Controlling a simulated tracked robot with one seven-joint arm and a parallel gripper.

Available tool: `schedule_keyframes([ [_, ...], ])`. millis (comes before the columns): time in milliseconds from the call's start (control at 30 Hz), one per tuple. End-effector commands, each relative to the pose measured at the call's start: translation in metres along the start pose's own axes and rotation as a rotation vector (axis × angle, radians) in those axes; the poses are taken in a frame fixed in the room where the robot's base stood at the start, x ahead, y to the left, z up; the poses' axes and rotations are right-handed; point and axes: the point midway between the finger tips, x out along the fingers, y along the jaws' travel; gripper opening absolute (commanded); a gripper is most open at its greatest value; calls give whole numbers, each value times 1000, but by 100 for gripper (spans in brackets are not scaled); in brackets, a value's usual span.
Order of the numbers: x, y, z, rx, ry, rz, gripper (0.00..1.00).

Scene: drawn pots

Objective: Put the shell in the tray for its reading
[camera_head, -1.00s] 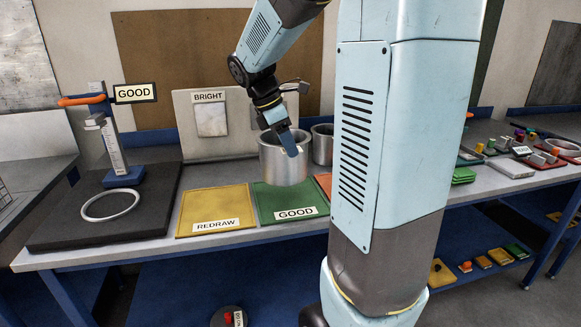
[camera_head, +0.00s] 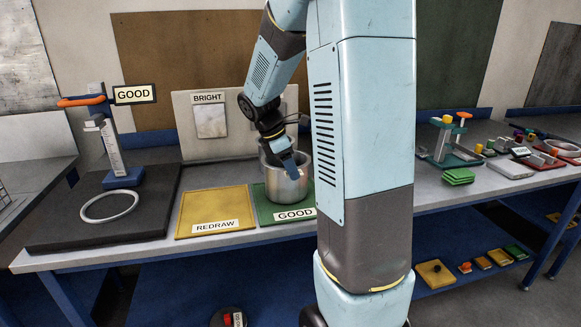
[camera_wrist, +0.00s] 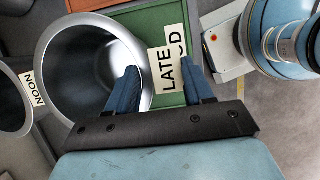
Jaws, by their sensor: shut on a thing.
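The shell (camera_head: 284,187) is an open grey metal cylinder, upright over the green tray marked GOOD (camera_head: 264,212). I cannot tell whether its base touches the tray. My gripper (camera_head: 293,170) is shut on the shell's near wall. In the wrist view the shell (camera_wrist: 62,72) opens towards the camera, with my gripper's blue fingers (camera_wrist: 162,88) at its rim. The green tray (camera_wrist: 165,25) shows behind it. The gauge's sign (camera_head: 135,93) reads GOOD. The yellow tray marked REDRAW (camera_head: 215,203) lies just left.
A second metal shell (camera_wrist: 12,100) and a NOON label (camera_wrist: 34,88) are at the wrist view's left. A LATE label (camera_wrist: 166,72) overlaps the GOOD label. A ring (camera_head: 109,207) lies on the dark mat. A BRIGHT panel (camera_head: 211,118) stands behind.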

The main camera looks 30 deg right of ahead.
Motion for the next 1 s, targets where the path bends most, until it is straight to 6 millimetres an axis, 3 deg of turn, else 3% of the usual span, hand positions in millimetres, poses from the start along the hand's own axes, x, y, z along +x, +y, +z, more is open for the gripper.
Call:
schedule_keyframes([
  [33, 0, 0, 0, 0, 0, 0, 0],
  [67, 0, 0, 0, 0, 0, -1, 53],
  [300, 0, 0, 0, 0, 0, -1, 76],
  [667, -5, 0, 0, 1, 0, -1, 77],
  [767, -16, 0, 1, 2, 1, 1, 77],
  [1000, -61, 1, 1, 1, 1, 2, 77],
])
